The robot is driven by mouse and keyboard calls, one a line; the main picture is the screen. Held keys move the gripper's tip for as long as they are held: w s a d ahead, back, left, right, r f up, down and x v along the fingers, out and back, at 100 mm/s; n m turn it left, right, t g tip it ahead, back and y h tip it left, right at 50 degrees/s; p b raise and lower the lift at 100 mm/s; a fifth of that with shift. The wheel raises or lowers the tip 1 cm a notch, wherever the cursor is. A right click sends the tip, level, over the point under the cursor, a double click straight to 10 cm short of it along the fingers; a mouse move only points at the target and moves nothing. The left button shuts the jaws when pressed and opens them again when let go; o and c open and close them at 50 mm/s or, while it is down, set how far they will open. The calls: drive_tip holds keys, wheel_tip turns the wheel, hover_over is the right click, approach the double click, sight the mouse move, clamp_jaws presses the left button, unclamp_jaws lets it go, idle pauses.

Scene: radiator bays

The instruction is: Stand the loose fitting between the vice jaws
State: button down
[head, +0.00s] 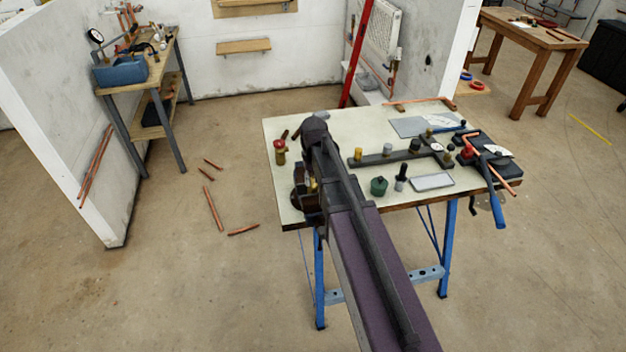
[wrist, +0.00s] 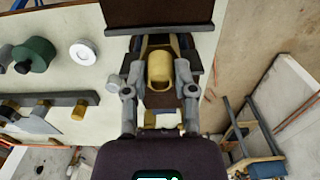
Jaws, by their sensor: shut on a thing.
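The loose fitting is a brass, round-topped piece (wrist: 160,70) in the middle of the wrist view. My gripper (wrist: 160,78) is shut on it, with one grey finger on each side. The vice (wrist: 158,14) shows as dark brown blocks and a grey bar around and behind the fitting. In the head view the vice (head: 303,202) is at the table's left front corner. A bit of brass (head: 313,185) shows there beside my arm, which hides most of the gripper. I cannot tell whether the fitting's lower end is between the jaws or above them.
The workbench (head: 330,132) holds a red-topped valve (head: 280,152), a dark bar with brass fittings (head: 385,157), a green round pot (head: 378,186), a dark bottle (head: 401,178) and a white-topped tray (head: 432,182). A blue-handled tool (head: 496,200) overhangs the right edge. Copper pipes (head: 212,208) lie on the floor.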

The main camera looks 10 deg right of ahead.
drive_tip(key=shift+f, duration=0.1)
idle(0.3)
drive_tip(key=shift+c, duration=1.8)
unclamp_jaws()
